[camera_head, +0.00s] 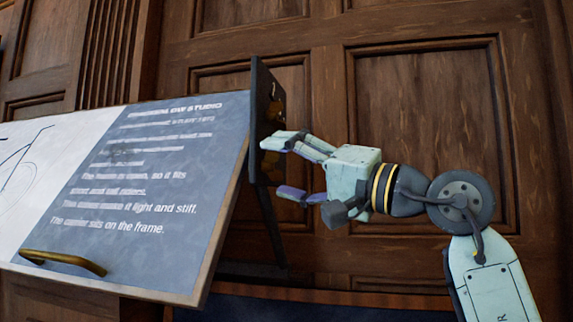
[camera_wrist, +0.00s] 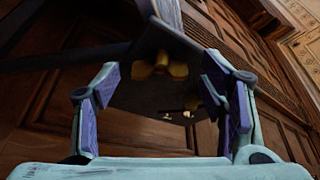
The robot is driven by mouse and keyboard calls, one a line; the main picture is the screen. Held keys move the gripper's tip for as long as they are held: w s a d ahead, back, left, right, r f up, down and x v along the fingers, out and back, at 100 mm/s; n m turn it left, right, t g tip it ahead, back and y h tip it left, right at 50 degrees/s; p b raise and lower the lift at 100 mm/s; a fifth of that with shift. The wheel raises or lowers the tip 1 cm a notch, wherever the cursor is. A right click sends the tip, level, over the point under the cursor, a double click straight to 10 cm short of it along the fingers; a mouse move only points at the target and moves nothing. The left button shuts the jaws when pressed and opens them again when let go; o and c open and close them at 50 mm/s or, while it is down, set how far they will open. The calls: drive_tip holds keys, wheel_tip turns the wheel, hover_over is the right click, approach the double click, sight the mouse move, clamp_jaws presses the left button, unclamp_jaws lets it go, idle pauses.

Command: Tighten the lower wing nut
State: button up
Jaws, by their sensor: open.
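A dark upright plate (camera_head: 262,128) at the right edge of the drafting board carries brass wing nuts. An upper wing nut (camera_head: 275,108) shows above my gripper. A lower brass piece (camera_head: 269,162), seemingly the lower wing nut, shows between the finger ends. My gripper (camera_head: 281,166) is open, its fingers pointing left at the plate. In the wrist view my gripper's fingers (camera_wrist: 160,88) stand wide apart with nothing held. One brass wing nut (camera_wrist: 160,69) lies between them, apart from both.
The tilted drafting board (camera_head: 150,190) fills the left side, with a drawing, white lettering and a brass handle (camera_head: 62,262). Wood-panelled wall (camera_head: 425,120) stands behind my arm. Right of the plate, the space around my gripper looks free.

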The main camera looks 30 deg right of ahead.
drive_tip(key=shift+c, duration=0.6)
drive_tip(key=c, duration=1)
drive_tip(key=shift+c, duration=0.2)
drive_tip(key=shift+r+m, duration=0.1)
drive_tip(key=shift+m, duration=0.2)
drive_tip(key=m+p, duration=0.1)
drive_tip(key=m+h+p, duration=0.1)
drive_tip(key=m, duration=0.1)
drive_tip(key=m+g+h+p, duration=0.1)
drive_tip(key=m, duration=0.1)
drive_tip(key=shift+r+p, duration=0.35)
drive_tip(key=shift+w+d+r+m+g+y+p, duration=0.1)
drive_tip(key=shift+m+g+y+p, duration=0.35)
drive_tip(key=shift+m+g+p, duration=1.45)
drive_tip(key=shift+w+d+r+m+g+y+p, duration=0.1)
drive_tip(key=shift+m+g+y+p, duration=0.5)
drive_tip(key=shift+m, duration=2.35)
drive_tip(key=shift+w+d+m+g+y+p, duration=0.1)
drive_tip(key=shift+m+g+y+p, duration=0.15)
drive_tip(key=shift+m+g+p, duration=1.75)
drive_tip(key=shift+m+t+b, duration=0.3)
drive_tip(key=shift+m+t, duration=0.15)
drive_tip(key=shift+t, duration=0.25)
